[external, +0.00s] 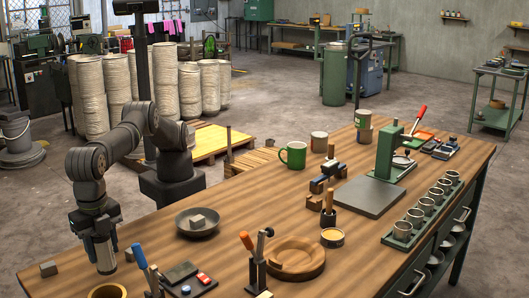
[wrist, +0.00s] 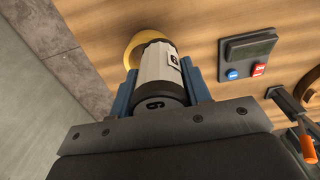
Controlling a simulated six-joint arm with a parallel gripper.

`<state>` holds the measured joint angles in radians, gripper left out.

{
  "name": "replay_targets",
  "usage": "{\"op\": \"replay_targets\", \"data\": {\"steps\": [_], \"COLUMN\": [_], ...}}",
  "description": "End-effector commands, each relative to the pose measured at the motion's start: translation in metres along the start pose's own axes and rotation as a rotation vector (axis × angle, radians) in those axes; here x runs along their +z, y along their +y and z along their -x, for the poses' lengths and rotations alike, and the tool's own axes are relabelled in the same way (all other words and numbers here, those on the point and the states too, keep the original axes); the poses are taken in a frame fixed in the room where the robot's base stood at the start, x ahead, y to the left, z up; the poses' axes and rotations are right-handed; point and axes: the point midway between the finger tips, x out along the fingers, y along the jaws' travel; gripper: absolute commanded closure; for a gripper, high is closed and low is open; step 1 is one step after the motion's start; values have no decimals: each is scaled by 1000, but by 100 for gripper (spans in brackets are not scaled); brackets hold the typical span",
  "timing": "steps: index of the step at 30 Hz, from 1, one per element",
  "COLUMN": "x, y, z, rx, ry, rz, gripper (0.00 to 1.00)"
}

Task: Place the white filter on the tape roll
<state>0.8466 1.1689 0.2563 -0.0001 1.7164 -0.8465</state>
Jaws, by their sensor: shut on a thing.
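The white filter is a white cylinder with dark ends and black number marks. My gripper (external: 102,238) points down at the left end of the table, with the filter (external: 105,262) between its fingers. In the wrist view, the blue fingers of my gripper (wrist: 165,82) clasp the sides of the filter (wrist: 158,64). The tape roll (external: 108,291) is a tan ring, cut off by the bottom edge of the external view, just in front of my gripper. In the wrist view the filter's far end overlaps and partly hides the tape roll (wrist: 131,46). I cannot tell the gap between them.
A grey device with red and blue buttons (wrist: 250,54) lies right of the tape roll. A dark bowl (external: 198,230) holds a grey cube. A small block (external: 48,268) lies near the left edge.

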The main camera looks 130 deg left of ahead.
Motion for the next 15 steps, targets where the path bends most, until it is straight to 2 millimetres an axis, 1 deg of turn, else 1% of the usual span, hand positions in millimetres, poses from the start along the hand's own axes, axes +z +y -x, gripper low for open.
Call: {"op": "replay_targets", "data": {"steps": [3, 9, 12, 15], "x": [-2, -2, -2, -2], "y": [-1, -1, -1, -1], "z": [-6, -35, -40, -41], "rx": [-1, -1, 0, 0], "ry": [-1, -1, 0, 1], "rz": [0, 1, 1, 1], "gripper": [80, 80, 80, 80]}}
